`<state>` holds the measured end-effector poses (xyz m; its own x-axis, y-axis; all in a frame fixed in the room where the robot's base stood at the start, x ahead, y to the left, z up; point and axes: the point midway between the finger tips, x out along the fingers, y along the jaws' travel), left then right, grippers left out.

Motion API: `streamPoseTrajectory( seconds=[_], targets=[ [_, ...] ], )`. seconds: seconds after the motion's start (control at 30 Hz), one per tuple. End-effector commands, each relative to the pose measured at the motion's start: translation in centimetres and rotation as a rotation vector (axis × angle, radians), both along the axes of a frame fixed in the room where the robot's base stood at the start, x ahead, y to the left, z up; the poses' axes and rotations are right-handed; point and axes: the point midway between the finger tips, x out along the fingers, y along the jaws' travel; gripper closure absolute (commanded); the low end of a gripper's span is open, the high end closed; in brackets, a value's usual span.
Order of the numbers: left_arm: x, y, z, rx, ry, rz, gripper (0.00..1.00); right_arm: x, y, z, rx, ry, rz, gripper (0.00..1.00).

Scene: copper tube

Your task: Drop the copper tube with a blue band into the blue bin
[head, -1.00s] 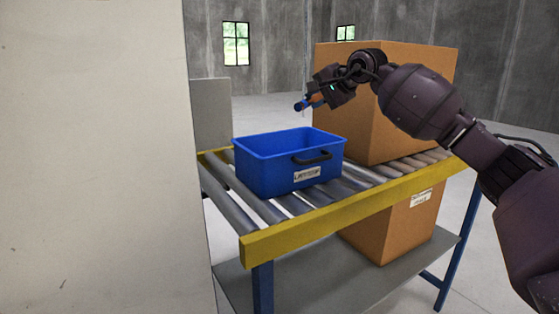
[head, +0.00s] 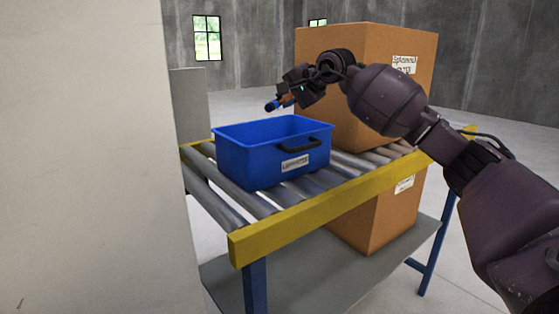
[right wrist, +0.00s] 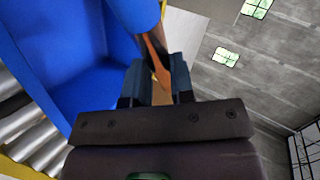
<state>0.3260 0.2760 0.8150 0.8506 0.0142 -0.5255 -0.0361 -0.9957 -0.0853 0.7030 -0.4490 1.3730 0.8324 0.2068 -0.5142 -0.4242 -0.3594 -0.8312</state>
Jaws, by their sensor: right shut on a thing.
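The blue bin (head: 250,165) is an open box with a black handle and a white label on its front, standing on a roller conveyor. It also fills the left of the right wrist view (right wrist: 60,50). My right gripper (head: 288,99) is shut on the copper tube, whose blue end (head: 271,106) points left over the bin's back right part, above the rim. In the right wrist view the tube's copper part (right wrist: 154,50) sits between the fingers (right wrist: 160,82), with blue (right wrist: 143,14) beyond it. My left gripper is not in view.
A large cardboard box (head: 365,90) stands on the conveyor right behind the bin, close to my right forearm. Another box (head: 375,220) is on the lower shelf. The conveyor has a yellow front rail (head: 330,210). A pale wall or panel (head: 85,150) blocks the left side.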

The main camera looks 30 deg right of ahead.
Motion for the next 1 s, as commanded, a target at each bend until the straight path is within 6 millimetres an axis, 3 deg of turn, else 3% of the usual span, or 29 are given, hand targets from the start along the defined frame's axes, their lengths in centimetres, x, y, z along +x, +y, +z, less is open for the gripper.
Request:
streamPoseTrajectory(
  seconds=[0.13, 0.43, 0.47, 0.63, 1.0],
  targets=[
    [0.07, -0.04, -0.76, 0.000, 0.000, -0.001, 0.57, 0.03, -0.03, -1.23, 0.000, 0.000, 0.000, 1.00],
    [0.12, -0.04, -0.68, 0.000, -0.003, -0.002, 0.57, -0.01, -0.01, -1.18, 0.000, -0.002, 0.000, 1.00],
    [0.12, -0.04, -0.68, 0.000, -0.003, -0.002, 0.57, -0.01, -0.01, -1.18, 0.000, -0.002, 0.000, 0.75],
    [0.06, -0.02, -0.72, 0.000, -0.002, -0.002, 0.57, 0.00, -0.01, -1.20, 0.000, -0.002, 0.000, 0.49],
    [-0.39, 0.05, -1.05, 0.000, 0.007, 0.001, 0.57, -0.35, -0.14, -1.06, 0.000, 0.000, -0.001, 0.48]
  ],
)
